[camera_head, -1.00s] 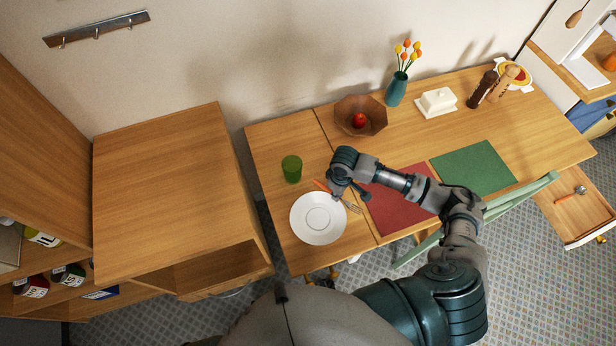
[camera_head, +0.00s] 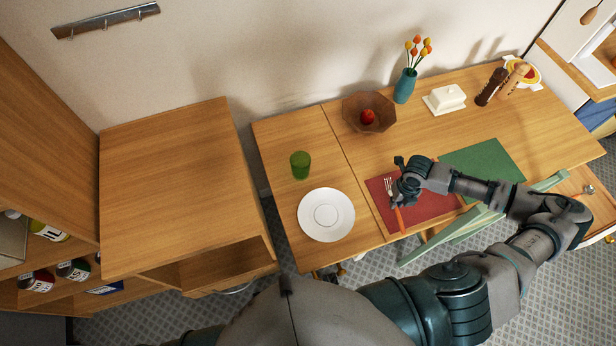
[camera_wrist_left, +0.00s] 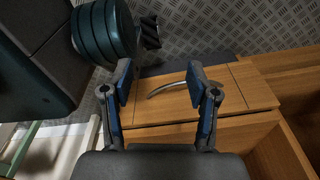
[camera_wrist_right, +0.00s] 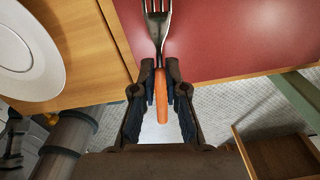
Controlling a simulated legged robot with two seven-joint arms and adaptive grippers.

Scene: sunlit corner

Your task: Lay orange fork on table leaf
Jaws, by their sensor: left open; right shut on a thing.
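The orange-handled fork (camera_head: 398,218) is in my right gripper (camera_head: 396,193), over the red placemat. Its metal tines point to the back and its handle to the table's front edge. In the right wrist view the jaws (camera_wrist_right: 165,88) are shut on the orange handle (camera_wrist_right: 184,100), just behind the metal neck. I cannot tell whether the fork touches the mat. The table leaf (camera_head: 290,215) is the left section, beyond the seam, left of the gripper. My left gripper (camera_wrist_left: 160,78) is open and empty, facing a wooden drawer front with a curved handle (camera_wrist_left: 168,88).
A white plate (camera_head: 326,214) and a green glass (camera_head: 300,165) stand on the leaf, with bare wood around them. The red placemat (camera_head: 436,206), green placemat (camera_head: 486,158) and wooden bowl (camera_head: 369,112) lie right of the seam. A green chair (camera_head: 470,222) stands at the front edge.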

